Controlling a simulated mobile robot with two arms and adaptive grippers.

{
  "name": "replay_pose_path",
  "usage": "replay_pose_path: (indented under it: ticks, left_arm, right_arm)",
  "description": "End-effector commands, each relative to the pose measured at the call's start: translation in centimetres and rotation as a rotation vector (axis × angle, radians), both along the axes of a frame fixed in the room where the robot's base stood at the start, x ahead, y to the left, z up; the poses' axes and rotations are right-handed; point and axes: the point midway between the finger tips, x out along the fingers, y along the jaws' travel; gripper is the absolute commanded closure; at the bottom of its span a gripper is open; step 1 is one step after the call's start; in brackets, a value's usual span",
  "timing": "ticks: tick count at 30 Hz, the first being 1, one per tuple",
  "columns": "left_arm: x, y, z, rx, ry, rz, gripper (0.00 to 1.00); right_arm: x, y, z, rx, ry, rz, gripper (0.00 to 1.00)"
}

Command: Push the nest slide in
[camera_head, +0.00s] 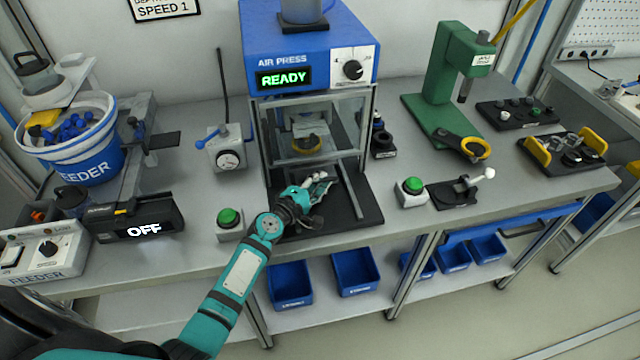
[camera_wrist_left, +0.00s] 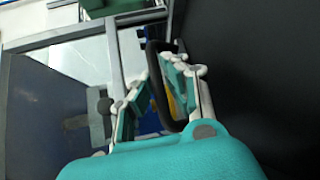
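The blue air press (camera_head: 312,85) stands mid-bench with its display reading READY. Behind its clear front guard is a nest with a yellow part (camera_head: 307,143), seen only partly. A black base plate (camera_head: 350,215) extends out in front of the press. My left gripper (camera_head: 322,186) is low over this plate, just in front of the guard. In the left wrist view, a dark curved handle (camera_wrist_left: 157,88) passes between the two fingers of my left gripper (camera_wrist_left: 160,88). The fingers stand apart, with gaps visible beside the handle. How the handle joins the slide is hidden. My right gripper is out of view.
Green buttons stand left (camera_head: 229,217) and right (camera_head: 411,189) of the base plate. A small toggle clamp (camera_head: 455,192) is further right, below the green hand press (camera_head: 440,85). A dial gauge stand (camera_head: 228,152) is left of the press.

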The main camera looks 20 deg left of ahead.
Motion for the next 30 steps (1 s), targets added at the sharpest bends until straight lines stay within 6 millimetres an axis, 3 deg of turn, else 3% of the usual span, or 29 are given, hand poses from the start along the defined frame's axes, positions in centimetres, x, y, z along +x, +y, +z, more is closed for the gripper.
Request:
replay_pose_path:
  ticks: [3,14,17,30]
  left_arm:
    - [0.3,0.4,0.7,-0.003,-0.013,0.01,0.79]
    - [-0.3,0.3,0.4,-0.002,-0.007,0.006,0.79]
    - [-1.4,0.5,0.5,-0.002,-0.006,0.005,0.79]
    - [-9.7,2.3,1.8,-0.001,-0.007,0.007,0.79]
  right_arm:
    - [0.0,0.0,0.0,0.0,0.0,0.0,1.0]
    - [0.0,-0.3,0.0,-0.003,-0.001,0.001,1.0]
    - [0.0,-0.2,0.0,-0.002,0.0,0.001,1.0]
    - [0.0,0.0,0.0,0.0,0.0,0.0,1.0]
